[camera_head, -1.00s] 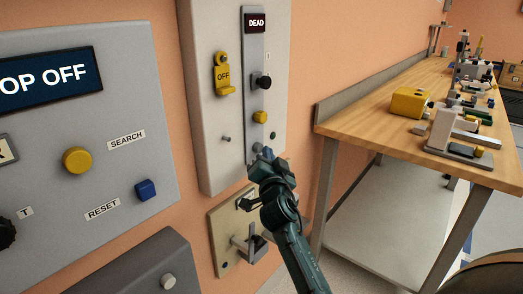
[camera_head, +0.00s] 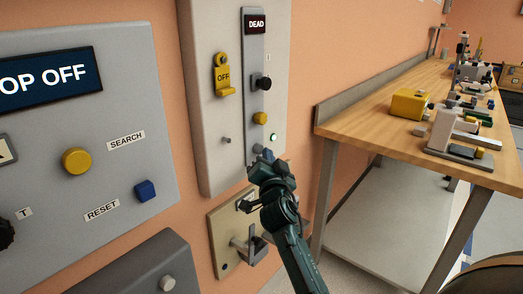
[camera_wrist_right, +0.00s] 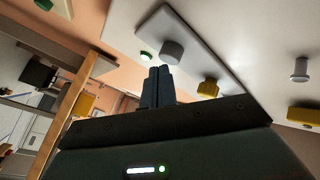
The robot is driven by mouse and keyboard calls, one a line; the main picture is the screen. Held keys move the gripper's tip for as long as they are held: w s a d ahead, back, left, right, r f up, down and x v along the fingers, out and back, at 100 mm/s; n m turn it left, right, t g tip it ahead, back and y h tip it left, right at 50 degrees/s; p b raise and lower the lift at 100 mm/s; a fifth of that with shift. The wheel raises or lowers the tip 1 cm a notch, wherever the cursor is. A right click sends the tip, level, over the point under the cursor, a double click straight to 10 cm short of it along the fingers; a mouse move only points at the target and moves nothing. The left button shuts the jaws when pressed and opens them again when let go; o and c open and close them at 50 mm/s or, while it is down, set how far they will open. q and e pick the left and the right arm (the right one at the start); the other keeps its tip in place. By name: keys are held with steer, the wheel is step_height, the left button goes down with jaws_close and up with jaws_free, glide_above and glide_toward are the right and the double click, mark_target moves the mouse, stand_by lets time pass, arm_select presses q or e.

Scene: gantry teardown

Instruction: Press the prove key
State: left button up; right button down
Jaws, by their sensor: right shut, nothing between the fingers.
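A grey detector strip with a DEAD display (camera_head: 256,24) runs down a pale wall panel (camera_head: 205,110). It carries a black knob (camera_head: 262,83) and a yellow button (camera_head: 260,118); a green lamp (camera_head: 273,136) beside it looks lit. No prove label is legible. My right gripper (camera_head: 266,154) is shut and empty, its tips near the strip's lower end, hiding part of it. In the right wrist view, the shut fingers (camera_wrist_right: 159,84) point towards a grey round button (camera_wrist_right: 172,52), with the green lamp (camera_wrist_right: 146,57) nearby. Contact cannot be told. My left gripper is not in view.
A yellow OFF tag (camera_head: 223,76) hangs on the panel. A beige plate with a lever (camera_head: 222,232) sits below, close to my right arm. A grey console (camera_head: 110,170) stands left. A wooden bench (camera_head: 370,120) with several devices stands right.

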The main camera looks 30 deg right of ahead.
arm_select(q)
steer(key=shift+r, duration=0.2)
arm_select(e)
steer(key=shift+s+d, duration=0.25)
steer(key=shift+s, duration=0.3)
arm_select(q)
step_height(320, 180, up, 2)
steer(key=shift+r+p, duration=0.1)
steer(key=shift+p, duration=1.15)
arm_select(e)
steer(key=s, duration=0.1)
steer(key=s+d, duration=0.1)
steer(key=s, duration=0.1)
steer(key=s+d, duration=0.1)
steer(key=s, duration=0.1)
steer(key=shift+s+d, duration=0.15)
steer(key=shift+s, duration=0.1)
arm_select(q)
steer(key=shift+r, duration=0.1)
